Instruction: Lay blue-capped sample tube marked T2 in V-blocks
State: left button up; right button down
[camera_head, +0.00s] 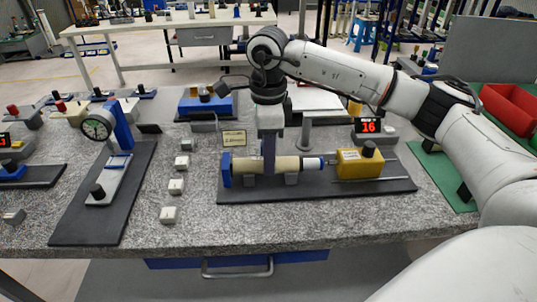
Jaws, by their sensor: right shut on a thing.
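The gripper covers part of the tube, and no T2 marking can be read. Whether the tube rests fully in the V-blocks is hard to tell. My left gripper does not show.
A blue end block (225,170) stands at the tube's left, a yellow block (361,163) with a black knob at its right. A small sign (233,138) and a red display (368,126) stand behind. Small white blocks (176,186) and a dial gauge stand (97,129) are left.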

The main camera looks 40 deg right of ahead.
jog(key=shift+a+f+b, duration=0.1)
jog(key=shift+f+b, duration=0.2)
jog(key=shift+f, duration=0.15)
jog(key=shift+s+f, duration=0.2)
jog(key=c, duration=1.6)
grip_release()
jog(key=shift+f, duration=0.1)
jog(key=o, duration=0.3)
jog(key=shift+w+f, duration=0.1)
jog(key=shift+w, duration=0.1)
jog(key=shift+r, duration=5.4)
